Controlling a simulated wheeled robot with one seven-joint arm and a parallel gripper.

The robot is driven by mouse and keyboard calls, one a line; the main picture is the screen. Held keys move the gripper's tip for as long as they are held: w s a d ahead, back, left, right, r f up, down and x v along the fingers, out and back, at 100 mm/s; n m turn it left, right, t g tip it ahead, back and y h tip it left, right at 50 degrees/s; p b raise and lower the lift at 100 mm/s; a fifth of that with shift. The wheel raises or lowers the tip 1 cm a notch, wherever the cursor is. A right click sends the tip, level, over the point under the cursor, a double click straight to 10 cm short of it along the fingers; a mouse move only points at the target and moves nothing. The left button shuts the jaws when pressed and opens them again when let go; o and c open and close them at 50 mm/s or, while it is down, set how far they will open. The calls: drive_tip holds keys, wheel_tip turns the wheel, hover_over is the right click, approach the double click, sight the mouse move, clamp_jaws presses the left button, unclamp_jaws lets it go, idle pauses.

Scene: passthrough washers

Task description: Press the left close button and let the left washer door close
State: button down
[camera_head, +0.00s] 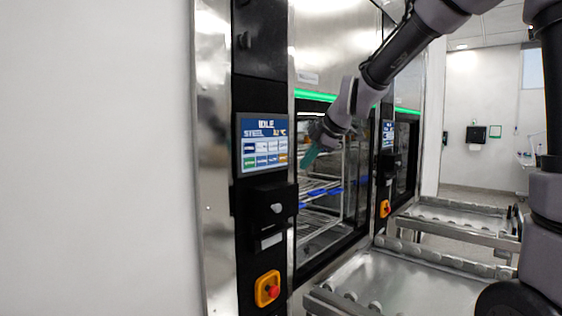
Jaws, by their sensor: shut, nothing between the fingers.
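The left washer's touch screen (263,142) is on a black column. It reads "IDLE" and "STEEL" above two rows of small coloured buttons, whose labels are too small to read. I cannot tell which one is the close button. The left washer's front (325,200) shows metal racks and blue items inside; I cannot tell whether clear glass covers them. My gripper (311,157) is shut and empty, with teal fingertips pointing down and left. In the picture it is right of the screen, in front of the washer's front, and apart from the screen.
A black box (270,208) and a red emergency button on a yellow plate (267,289) sit below the screen. A green light bar (315,96) runs above the opening. Roller tables (400,283) stand in front. A second washer's screen (388,134) is further right.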

sight(273, 160)
drive_tip(key=shift+w+a, duration=0.9)
drive_tip(key=shift+a, duration=0.25)
drive_tip(key=shift+w+a, duration=0.9)
drive_tip(key=shift+a, duration=0.3)
drive_tip(key=shift+w+a, duration=0.9)
drive_tip(key=shift+a, duration=0.25)
drive_tip(key=shift+a, duration=0.1)
drive_tip(key=shift+w+a, duration=0.2)
drive_tip(key=shift+a, duration=0.05)
